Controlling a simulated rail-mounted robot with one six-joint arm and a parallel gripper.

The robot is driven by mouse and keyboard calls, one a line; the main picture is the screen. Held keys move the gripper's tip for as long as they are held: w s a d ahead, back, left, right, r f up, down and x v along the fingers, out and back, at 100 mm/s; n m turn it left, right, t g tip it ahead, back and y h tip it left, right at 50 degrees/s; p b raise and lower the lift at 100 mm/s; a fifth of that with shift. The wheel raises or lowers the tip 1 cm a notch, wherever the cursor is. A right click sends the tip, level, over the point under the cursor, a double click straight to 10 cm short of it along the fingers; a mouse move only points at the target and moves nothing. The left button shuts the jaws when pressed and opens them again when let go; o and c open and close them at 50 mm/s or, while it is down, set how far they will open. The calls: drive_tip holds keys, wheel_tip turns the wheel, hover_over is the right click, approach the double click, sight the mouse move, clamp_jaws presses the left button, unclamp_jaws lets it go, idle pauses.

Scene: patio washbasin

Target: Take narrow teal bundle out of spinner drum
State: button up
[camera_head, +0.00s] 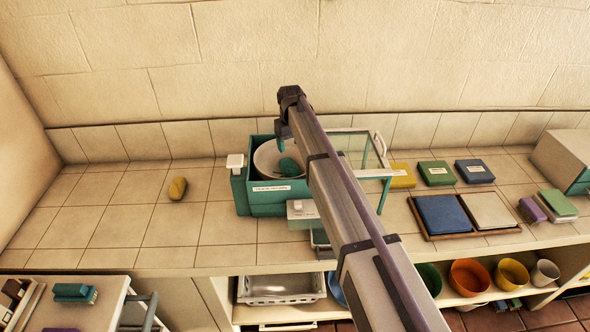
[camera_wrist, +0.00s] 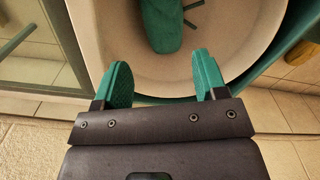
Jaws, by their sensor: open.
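The narrow teal bundle (camera_head: 290,167) lies inside the pale round spinner drum (camera_head: 264,158) in the head view. In the wrist view the bundle (camera_wrist: 163,25) lies lengthwise at the top middle, inside the drum wall (camera_wrist: 90,30); its far end is cut off by the picture edge. My gripper (camera_head: 282,133) is over the back of the drum in the head view. In the wrist view my gripper (camera_wrist: 161,62) is open and empty, its two teal fingers apart on either side of the bundle's line, with the bundle beyond the tips.
The teal spinner housing (camera_head: 268,209) surrounds the drum, with a clear, teal-edged panel (camera_head: 355,146) to its right. A yellow oval item (camera_head: 177,188) lies on open tiled counter at left. Colored blocks and a two-part tray (camera_head: 465,235) are at right.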

sight(290, 164)
drive_tip(key=f+b, duration=1)
drive_tip(key=f, duration=0.1)
drive_tip(key=shift+a, duration=0.3)
drive_tip(key=shift+r, duration=0.2)
drive_tip(key=c, duration=0.6)
